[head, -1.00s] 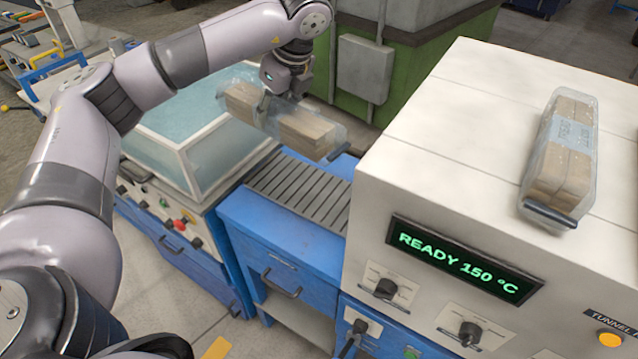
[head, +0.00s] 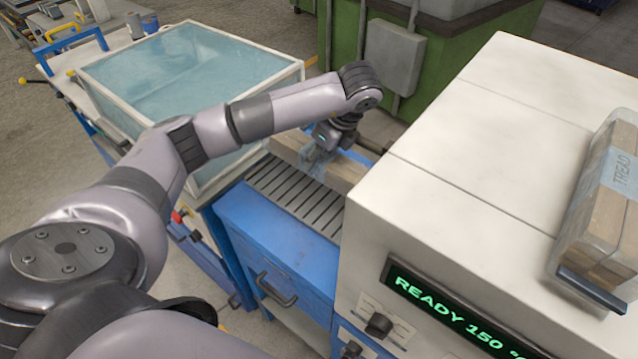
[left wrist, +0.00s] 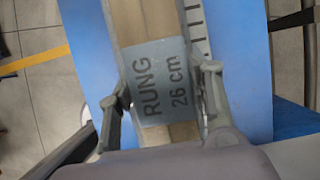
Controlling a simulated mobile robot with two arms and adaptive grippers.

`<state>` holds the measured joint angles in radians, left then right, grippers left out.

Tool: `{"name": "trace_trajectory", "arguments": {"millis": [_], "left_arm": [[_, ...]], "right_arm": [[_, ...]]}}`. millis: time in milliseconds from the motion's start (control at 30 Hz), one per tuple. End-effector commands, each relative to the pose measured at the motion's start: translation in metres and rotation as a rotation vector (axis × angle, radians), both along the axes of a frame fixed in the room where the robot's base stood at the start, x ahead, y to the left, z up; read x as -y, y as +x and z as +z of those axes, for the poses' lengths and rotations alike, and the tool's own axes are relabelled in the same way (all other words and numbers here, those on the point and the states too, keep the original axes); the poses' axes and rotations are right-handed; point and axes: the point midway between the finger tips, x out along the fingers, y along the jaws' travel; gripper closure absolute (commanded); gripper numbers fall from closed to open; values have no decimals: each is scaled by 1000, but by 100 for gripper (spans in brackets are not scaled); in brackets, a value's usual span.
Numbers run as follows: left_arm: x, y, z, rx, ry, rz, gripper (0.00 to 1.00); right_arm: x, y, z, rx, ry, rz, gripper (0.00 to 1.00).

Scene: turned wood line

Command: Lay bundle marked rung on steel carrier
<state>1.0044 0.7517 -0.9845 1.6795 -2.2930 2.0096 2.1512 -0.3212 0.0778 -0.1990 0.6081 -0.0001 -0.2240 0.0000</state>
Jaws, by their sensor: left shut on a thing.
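The wrapped wood bundle (head: 344,172) is held in my left gripper (head: 318,154) over the back part of the grey slatted steel carrier (head: 292,202), at the mouth side of the white machine. In the left wrist view its blue label reads RUNG 26 cm (left wrist: 160,85), between the two fingers of the left gripper (left wrist: 164,79). A strip of the carrier's slats (left wrist: 197,20) shows beside the bundle there. I cannot tell whether the bundle touches the slats. My arm and gripper hide part of it. My right gripper is not in view.
A second wrapped bundle marked TREAD (head: 606,200) lies on top of the white machine (head: 470,140), whose display reads READY 150. A glass-lidded station (head: 190,80) stands left of the carrier. A green cabinet (head: 450,60) stands behind. The carrier's front slats are clear.

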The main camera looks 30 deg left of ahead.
Motion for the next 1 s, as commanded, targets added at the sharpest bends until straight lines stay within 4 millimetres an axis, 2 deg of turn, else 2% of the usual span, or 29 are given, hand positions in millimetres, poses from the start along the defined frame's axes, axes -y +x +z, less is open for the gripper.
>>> {"name": "trace_trajectory", "arguments": {"millis": [33,100,200,300,467,700,1000], "left_arm": [[1,-1,-17,-5,-4,2,99],[1,-1,-31,-4,-3,2,99],[0,0,-44,0,-1,1,99],[0,0,-49,3,0,1,99],[0,0,-62,-1,0,0,99],[-1,0,-87,0,1,1,99],[-1,0,-91,1,1,1,99]], "right_arm": [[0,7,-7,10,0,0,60],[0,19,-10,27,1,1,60],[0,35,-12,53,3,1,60],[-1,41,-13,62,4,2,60],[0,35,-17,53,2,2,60],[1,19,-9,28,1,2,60],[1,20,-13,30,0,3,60]]}}
